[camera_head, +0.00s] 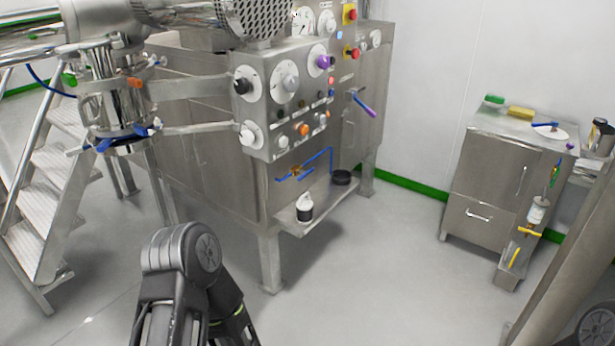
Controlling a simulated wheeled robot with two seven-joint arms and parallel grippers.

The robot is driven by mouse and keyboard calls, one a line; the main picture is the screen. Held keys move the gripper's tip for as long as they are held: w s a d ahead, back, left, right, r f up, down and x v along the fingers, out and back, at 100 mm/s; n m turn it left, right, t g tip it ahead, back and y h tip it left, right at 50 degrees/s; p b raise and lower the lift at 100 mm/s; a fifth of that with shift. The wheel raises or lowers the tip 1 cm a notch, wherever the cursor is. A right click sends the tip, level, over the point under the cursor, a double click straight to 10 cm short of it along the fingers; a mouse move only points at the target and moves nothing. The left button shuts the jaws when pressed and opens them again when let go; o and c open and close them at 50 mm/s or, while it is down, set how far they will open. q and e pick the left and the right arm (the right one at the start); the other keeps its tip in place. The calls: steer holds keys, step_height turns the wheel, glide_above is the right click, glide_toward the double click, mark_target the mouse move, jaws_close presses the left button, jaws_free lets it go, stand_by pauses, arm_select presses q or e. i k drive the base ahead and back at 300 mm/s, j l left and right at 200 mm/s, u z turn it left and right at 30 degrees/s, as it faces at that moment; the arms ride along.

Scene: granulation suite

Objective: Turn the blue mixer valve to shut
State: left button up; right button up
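A blue valve-like fitting with blue handles (124,137) sits under the steel mixer outlet (112,103) at the upper left. A second blue piece, a thin bent blue line with a brass-coloured fitting (296,172), is below the control panel. I cannot tell for sure which one is the mixer valve, or whether either is open or shut. A dark joint of my arm shows at the bottom, left of centre, and another dark part of me at the bottom right corner. Neither gripper shows, and both are apart from these fittings in this view.
The control panel (262,128) has dials and knobs. A lever with a blue and purple handle (364,104) is to its right. A low shelf (290,217) holds a white bottle (304,208). Steps (38,185) stand left, a steel cabinet (490,185) right. The middle floor is clear.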

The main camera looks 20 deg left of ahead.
mark_target(304, 174)
steer(key=i+l+u, duration=0.1)
steer(key=u, duration=0.45)
steer(key=i+l+u, duration=0.15)
steer(key=i+l, duration=0.15)
steer(key=i+l+u, duration=0.2)
steer(key=l, duration=0.2)
steer(key=i+l+u, duration=0.15)
steer(key=l, duration=0.25)
steer(key=i+l+u, duration=0.2)
steer(key=i+l, duration=0.15)
steer(key=l, duration=0.25)
steer(key=i+l, duration=0.2)
steer(key=l, duration=0.15)
steer(key=i+l, duration=0.15)
steer(key=l, duration=0.25)
steer(key=i+l, duration=0.2)
steer(key=l, duration=0.2)
